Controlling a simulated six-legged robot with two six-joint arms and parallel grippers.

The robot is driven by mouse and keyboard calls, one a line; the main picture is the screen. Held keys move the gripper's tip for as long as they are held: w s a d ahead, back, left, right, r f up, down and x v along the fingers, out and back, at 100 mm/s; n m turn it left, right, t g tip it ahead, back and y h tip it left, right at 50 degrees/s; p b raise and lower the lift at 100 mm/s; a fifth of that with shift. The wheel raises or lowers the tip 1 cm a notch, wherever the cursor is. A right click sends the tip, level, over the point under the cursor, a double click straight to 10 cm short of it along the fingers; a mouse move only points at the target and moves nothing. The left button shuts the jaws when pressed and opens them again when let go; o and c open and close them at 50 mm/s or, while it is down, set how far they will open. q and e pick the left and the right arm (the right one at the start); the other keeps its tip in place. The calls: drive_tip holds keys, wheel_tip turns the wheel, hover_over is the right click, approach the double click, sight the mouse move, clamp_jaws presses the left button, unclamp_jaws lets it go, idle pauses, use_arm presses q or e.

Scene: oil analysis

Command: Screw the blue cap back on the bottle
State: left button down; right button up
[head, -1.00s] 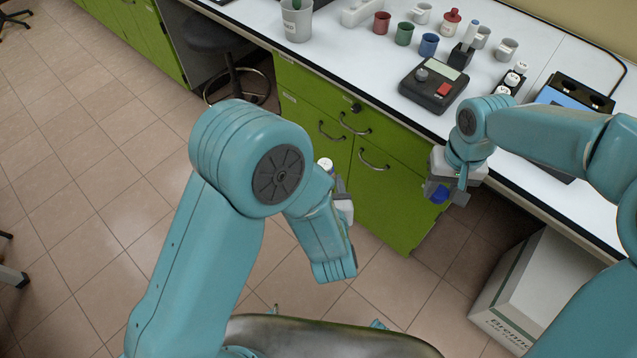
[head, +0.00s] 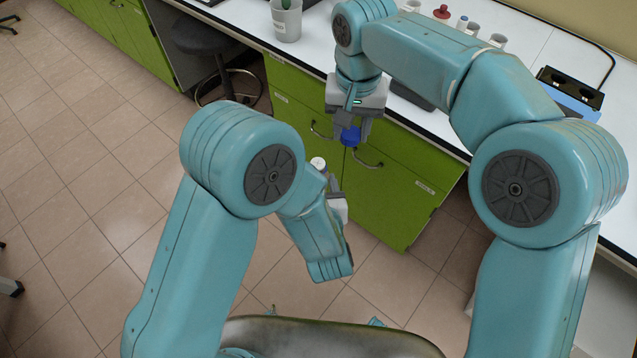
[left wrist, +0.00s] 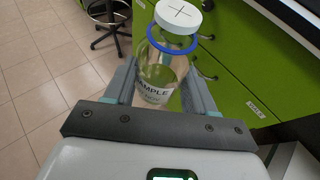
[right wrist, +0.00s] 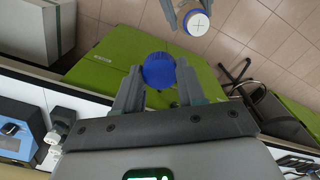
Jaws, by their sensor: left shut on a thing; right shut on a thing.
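The bottle (left wrist: 158,78) is clear glass with a SAMPLE label, a blue neck ring (left wrist: 172,40) and a white top marked with a cross. My left gripper (left wrist: 160,88) is shut around its body. In the head view its white top (head: 318,163) shows, while my left arm hides most of the rest. The blue cap (right wrist: 158,70) is between the fingers of my right gripper (right wrist: 160,84), which is shut on it. In the head view the cap (head: 350,136) hangs below my right gripper (head: 350,128), above and right of the bottle top, apart from it.
The white bench (head: 430,132) with green cabinets (head: 400,205) runs behind both grippers. Mugs (head: 498,41) and a blue-fronted device (head: 568,95) stand on it. A dark stool (head: 205,40) is at the back left. Open tiled floor lies left.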

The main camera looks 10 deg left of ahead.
drive_tip(key=s+a+n, duration=0.1)
drive_tip(key=s+a, duration=0.1)
drive_tip(key=a, duration=0.4)
drive_tip(key=shift+r, duration=0.15)
drive_tip(key=shift+s+d, duration=0.1)
drive_tip(key=shift+s, duration=0.05)
drive_tip(key=shift+f, duration=2.05)
drive_tip(key=shift+f, duration=0.85)
drive_tip(key=shift+f, duration=0.55)
